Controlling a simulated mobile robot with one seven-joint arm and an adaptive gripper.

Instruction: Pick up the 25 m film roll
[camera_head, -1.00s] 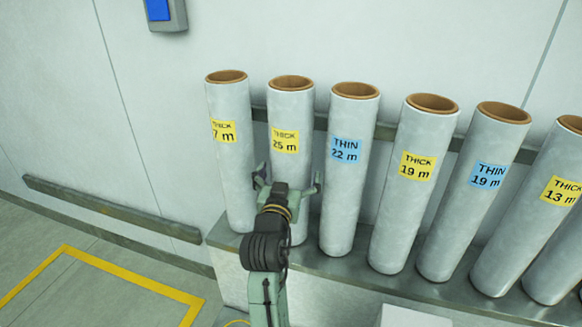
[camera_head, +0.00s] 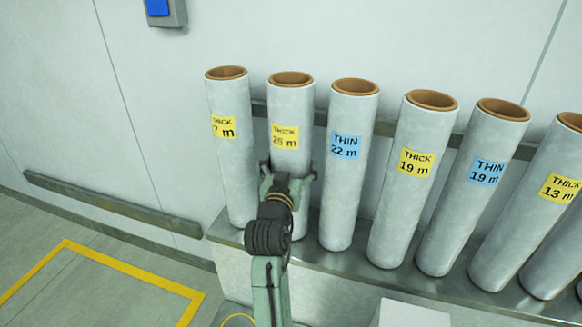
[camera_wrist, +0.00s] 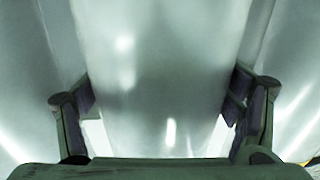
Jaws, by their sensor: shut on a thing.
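The 25 m film roll (camera_head: 291,104) is a tall pale grey cylinder with a brown core and a yellow "THICK 25 m" label. It stands upright on the metal shelf, second from the left in the head view. My gripper (camera_head: 288,172) is shut on it from the front, below the label. In the wrist view the roll (camera_wrist: 160,70) fills the middle, with a finger of my gripper (camera_wrist: 165,115) at each side of it. The roll's lower part is hidden behind my arm in the head view.
A THICK roll (camera_head: 230,165) ending in "7 m" stands close on the left, and the THIN 22 m roll (camera_head: 350,190) close on the right. Several more rolls stand further right on the metal shelf (camera_head: 325,258). A rail and wall are behind. Open floor lies at the left.

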